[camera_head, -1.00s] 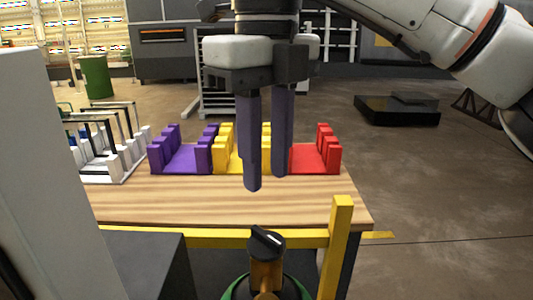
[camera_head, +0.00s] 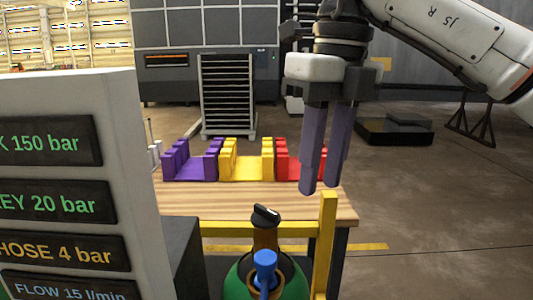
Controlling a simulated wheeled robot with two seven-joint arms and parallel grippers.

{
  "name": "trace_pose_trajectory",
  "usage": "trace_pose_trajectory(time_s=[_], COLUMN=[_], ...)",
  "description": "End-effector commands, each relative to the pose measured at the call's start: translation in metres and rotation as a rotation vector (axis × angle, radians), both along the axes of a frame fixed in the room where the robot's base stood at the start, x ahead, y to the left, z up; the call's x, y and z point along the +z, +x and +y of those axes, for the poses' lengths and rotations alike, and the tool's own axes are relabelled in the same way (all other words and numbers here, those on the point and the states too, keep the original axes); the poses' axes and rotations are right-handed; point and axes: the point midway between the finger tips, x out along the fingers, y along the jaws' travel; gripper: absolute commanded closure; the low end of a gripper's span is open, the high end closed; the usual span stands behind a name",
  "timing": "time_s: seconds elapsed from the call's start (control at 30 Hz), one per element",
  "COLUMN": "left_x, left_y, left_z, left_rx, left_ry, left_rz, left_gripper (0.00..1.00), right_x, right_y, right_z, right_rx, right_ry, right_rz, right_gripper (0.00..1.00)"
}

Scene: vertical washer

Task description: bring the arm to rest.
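My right gripper (camera_head: 322,190) hangs in the upper right of the head view, fingers pointing down. Its two purple-grey fingers are apart with a narrow gap and nothing shows between them. The fingers appear in front of the red holder (camera_head: 287,165) and above the wooden table (camera_head: 260,201). My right arm comes in from the upper right. My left gripper is not in view.
Purple (camera_head: 190,166) and yellow (camera_head: 246,166) holders stand on the table. A white panel with pressure labels (camera_head: 70,160) blocks the left. A green cylinder with a valve (camera_head: 265,272) stands in front, beside a yellow post (camera_head: 326,245). The floor at right is largely open.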

Motion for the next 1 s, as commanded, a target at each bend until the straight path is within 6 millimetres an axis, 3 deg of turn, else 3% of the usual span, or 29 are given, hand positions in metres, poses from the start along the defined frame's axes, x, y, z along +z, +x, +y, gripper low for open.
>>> trace_pose_trajectory(time_s=[0.1, 0.37, 0.5, 0.73, 0.77, 0.8, 1.0], left_x=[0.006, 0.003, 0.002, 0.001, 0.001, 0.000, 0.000], left_y=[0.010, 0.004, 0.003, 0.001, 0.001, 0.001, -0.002], left_z=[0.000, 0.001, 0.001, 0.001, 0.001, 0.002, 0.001], left_rx=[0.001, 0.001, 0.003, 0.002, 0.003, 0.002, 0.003], left_ry=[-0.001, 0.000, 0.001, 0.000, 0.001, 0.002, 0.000], left_rz=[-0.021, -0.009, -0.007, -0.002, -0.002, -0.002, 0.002], left_gripper=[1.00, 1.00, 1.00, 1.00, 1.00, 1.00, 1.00], right_x=[0.007, 0.014, 0.012, 0.004, -0.001, -0.013, -0.059], right_y=[0.012, 0.029, 0.026, 0.007, 0.009, 0.017, 0.041], right_z=[-0.041, -0.156, -0.221, -0.309, -0.309, -0.293, -0.244], right_rx=[-0.087, -0.327, -0.459, -0.644, -0.645, -0.613, -0.534], right_ry=[0.039, 0.142, 0.199, 0.279, 0.289, 0.314, 0.478], right_rz=[-0.002, -0.002, -0.002, -0.002, 0.003, 0.016, 0.054], right_gripper=[0.72, 0.72, 0.72, 0.72, 0.72, 0.72, 0.72])
